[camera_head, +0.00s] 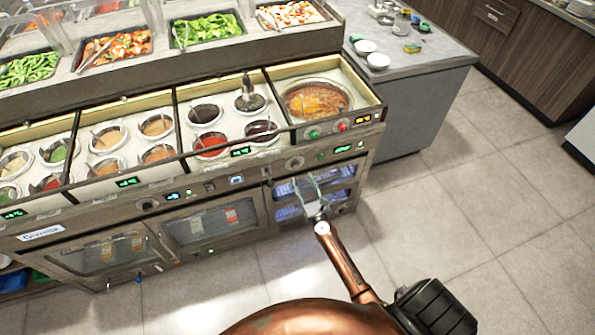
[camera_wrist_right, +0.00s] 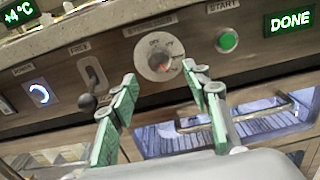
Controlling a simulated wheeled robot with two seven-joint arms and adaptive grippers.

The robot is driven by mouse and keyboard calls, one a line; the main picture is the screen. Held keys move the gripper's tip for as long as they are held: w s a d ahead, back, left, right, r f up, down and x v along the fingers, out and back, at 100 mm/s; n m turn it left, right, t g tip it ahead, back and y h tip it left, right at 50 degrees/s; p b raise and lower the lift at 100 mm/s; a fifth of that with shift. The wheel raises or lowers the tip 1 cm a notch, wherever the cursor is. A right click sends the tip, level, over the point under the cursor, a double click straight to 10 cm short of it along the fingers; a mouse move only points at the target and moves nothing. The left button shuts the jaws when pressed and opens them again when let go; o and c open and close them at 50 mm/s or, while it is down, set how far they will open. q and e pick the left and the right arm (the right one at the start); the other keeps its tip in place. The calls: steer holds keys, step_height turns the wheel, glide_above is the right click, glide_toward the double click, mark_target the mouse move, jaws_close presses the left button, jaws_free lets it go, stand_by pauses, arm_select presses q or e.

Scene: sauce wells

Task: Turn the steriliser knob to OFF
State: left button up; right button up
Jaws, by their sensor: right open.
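The steriliser knob (camera_wrist_right: 157,61) is a round, pale dial on the front panel under the word STERILISER. Small position labels sit above it; a small reddish mark shows near its lower right, and I cannot tell its setting surely. In the head view the knob (camera_head: 295,163) is on the counter's front, just beyond my right gripper (camera_head: 309,183). In the right wrist view the green-padded fingers of my right gripper (camera_wrist_right: 160,76) are apart, one at each side below the knob, with nothing between them. My left gripper is not in view.
A green START button (camera_wrist_right: 227,41) and a DONE display (camera_wrist_right: 290,22) are right of the knob. A small lever (camera_wrist_right: 90,85) and a blue-lit switch (camera_wrist_right: 39,94) are left of it. Below is a lit glass-fronted compartment with a bar handle (camera_wrist_right: 235,118). Sauce wells (camera_head: 210,145) line the counter above.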

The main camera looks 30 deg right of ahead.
mark_target(297, 167)
steer(key=x, duration=0.5)
steer(key=shift+w+f+b, duration=0.1)
steer(key=shift+w+b, duration=0.1)
steer(key=shift+b, duration=0.1)
steer(key=shift+w, duration=0.3)
steer(key=shift+w+d, duration=0.1)
steer(key=shift+w, duration=0.15)
steer(key=shift+c, duration=0.6)
steer(key=c, duration=1)
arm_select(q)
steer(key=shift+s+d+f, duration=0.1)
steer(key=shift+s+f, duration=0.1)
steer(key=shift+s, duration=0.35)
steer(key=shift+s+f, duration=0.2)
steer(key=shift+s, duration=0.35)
arm_select(e)
steer(key=shift+c, duration=0.2)
